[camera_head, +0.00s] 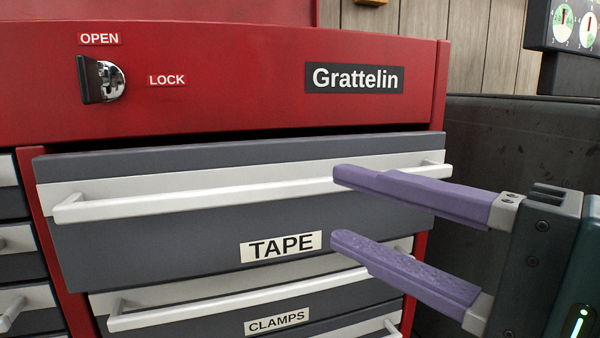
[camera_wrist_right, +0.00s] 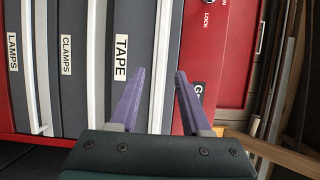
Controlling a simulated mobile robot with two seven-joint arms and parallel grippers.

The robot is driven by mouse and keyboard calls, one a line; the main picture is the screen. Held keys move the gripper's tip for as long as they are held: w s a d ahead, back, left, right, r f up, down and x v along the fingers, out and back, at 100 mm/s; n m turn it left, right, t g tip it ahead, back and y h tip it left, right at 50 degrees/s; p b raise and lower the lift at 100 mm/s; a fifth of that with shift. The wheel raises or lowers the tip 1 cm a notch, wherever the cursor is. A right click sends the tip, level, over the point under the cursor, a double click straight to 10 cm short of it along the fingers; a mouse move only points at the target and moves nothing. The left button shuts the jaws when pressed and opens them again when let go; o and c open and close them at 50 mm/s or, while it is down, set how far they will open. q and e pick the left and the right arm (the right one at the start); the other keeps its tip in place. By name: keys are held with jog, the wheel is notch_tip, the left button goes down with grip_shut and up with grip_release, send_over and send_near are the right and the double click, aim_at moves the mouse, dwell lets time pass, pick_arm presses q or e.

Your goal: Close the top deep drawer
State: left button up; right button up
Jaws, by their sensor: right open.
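The top deep drawer (camera_head: 180,245) is dark grey with a light bar handle (camera_head: 210,198) and a TAPE label (camera_head: 280,247). It stands pulled out from the red cabinet, with a dark gap above it. My right gripper (camera_head: 334,207) is open in front of the drawer's right half. In the head view its upper purple finger overlaps the handle and its lower finger is below the handle. In the right wrist view the handle (camera_wrist_right: 161,60) lies between the two fingers (camera_wrist_right: 165,74). Whether they touch it, I cannot tell. My left gripper is not in view.
The CLAMPS drawer (camera_head: 230,304) is directly below. More drawers (camera_head: 15,240) with handles are at the left. A lock (camera_head: 100,80) sits on the red cabinet panel (camera_head: 220,65) above. A dark case (camera_head: 530,140) stands to the right, behind my right gripper.

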aim_at(297, 192)
jog(key=x, duration=0.7)
jog(key=shift+w+a+p, duration=0.15)
jog(key=shift+a+p, duration=0.15)
jog(key=shift+p, duration=0.05)
grip_shut()
dwell(1.0)
